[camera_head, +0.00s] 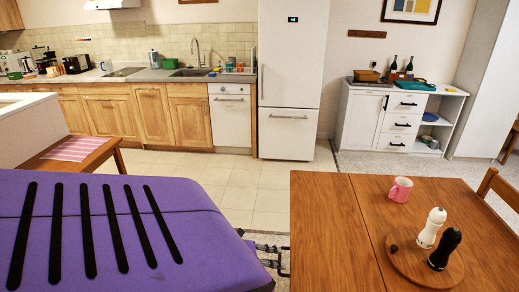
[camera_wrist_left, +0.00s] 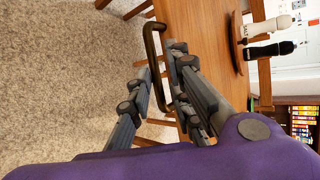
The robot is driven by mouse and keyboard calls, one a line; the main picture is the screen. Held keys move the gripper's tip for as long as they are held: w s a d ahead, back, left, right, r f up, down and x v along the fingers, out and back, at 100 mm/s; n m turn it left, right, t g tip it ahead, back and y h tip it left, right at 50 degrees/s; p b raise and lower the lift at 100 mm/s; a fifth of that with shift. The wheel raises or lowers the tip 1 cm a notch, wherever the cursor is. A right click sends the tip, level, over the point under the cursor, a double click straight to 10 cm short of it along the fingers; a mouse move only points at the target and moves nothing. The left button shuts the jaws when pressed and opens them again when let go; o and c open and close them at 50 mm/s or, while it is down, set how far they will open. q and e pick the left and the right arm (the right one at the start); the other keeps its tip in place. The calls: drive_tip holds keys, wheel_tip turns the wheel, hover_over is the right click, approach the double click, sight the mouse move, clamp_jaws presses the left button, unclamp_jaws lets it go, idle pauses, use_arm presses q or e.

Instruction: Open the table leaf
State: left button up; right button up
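The wooden table (camera_head: 450,199) stands at the lower right of the head view. A seam separates its left section, the table leaf (camera_head: 325,225), which looks level with the rest. In the left wrist view, the wooden top (camera_wrist_left: 205,30) has a curved dark bronze handle (camera_wrist_left: 151,42) at its edge. My left gripper (camera_wrist_left: 162,65) is at this handle, its fingers apart with the handle bar between them; firm contact cannot be seen. In the head view, my left gripper (camera_head: 272,250) shows beside the leaf's left edge. My right gripper is not in view.
A pink mug (camera_head: 400,189), a white shaker (camera_head: 431,228) and a black shaker (camera_head: 445,249) are on the table. Both shakers stand on a round wooden board (camera_head: 410,262). A chair (camera_head: 500,188) is at the right. Tiled floor (camera_head: 240,185) lies clear beyond the leaf.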

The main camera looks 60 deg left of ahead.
use_arm(q)
drive_tip(key=v, duration=0.9)
drive_tip(key=shift+s+a, duration=0.1)
drive_tip(key=shift+s, duration=0.05)
